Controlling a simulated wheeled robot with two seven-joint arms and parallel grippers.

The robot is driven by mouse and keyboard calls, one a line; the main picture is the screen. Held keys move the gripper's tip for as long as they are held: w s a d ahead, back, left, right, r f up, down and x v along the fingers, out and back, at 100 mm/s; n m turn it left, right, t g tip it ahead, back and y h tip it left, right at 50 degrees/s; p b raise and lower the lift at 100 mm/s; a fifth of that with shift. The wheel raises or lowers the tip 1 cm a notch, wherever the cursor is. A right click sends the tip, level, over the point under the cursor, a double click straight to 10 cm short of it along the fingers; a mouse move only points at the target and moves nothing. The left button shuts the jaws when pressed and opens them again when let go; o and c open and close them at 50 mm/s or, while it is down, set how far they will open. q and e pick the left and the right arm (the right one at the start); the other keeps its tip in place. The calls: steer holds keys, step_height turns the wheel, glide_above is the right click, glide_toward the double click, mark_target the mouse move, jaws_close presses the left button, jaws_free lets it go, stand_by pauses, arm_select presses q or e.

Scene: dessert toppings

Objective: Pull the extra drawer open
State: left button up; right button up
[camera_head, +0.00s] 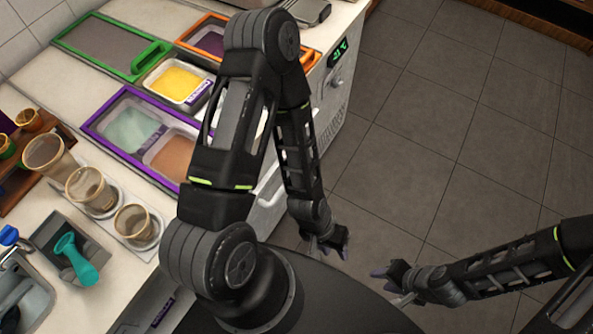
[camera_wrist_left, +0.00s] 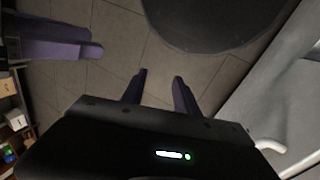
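A pale front with a light handle (camera_head: 268,192) shows on the counter's floor side in the head view, partly hidden by my left arm. In the left wrist view a pale curved handle (camera_wrist_left: 268,146) stands out from a light grey front (camera_wrist_left: 285,105) at the right. I cannot tell which drawer is the extra drawer. My left gripper (camera_head: 332,243) hangs over the floor beside the counter. Its two purple fingers are apart and empty in the left wrist view (camera_wrist_left: 160,88), clear of the handle. My right gripper (camera_head: 391,286) is open and empty over the floor.
The countertop holds a purple-framed case (camera_head: 88,127), a green-framed lid (camera_head: 135,73), a yellow topping tub (camera_head: 176,84) and several cups (camera_head: 87,187). A teal scoop (camera_head: 76,258) lies at the left. The tiled floor (camera_head: 440,130) is clear.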

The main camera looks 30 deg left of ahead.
arm_select(q)
steer(key=shift+o, duration=0.2)
steer(key=shift+o, duration=0.3)
steer(key=shift+w+f, duration=0.1)
steer(key=w+a+f+m+y+b, duration=0.1)
steer(key=w+a+f+b, duration=0.25)
steer(key=w+b, duration=0.45)
steer(key=w+a+f+m+y+b, duration=0.1)
steer(key=w+a+f+b, duration=0.3)
steer(key=b, duration=0.7)
steer(key=w+a+r+y+b, duration=0.2)
steer(key=a+r+b, duration=0.1)
steer(key=a, duration=0.4)
steer(key=w+a+r+y+b, duration=0.1)
steer(key=a+r+y+b, duration=0.1)
steer(key=a+b, duration=0.4)
steer(key=shift+w+a+r+g, duration=0.35)
steer(key=shift+a+r, duration=0.45)
steer(key=shift+a, duration=0.45)
steer(key=shift+f, duration=0.1)
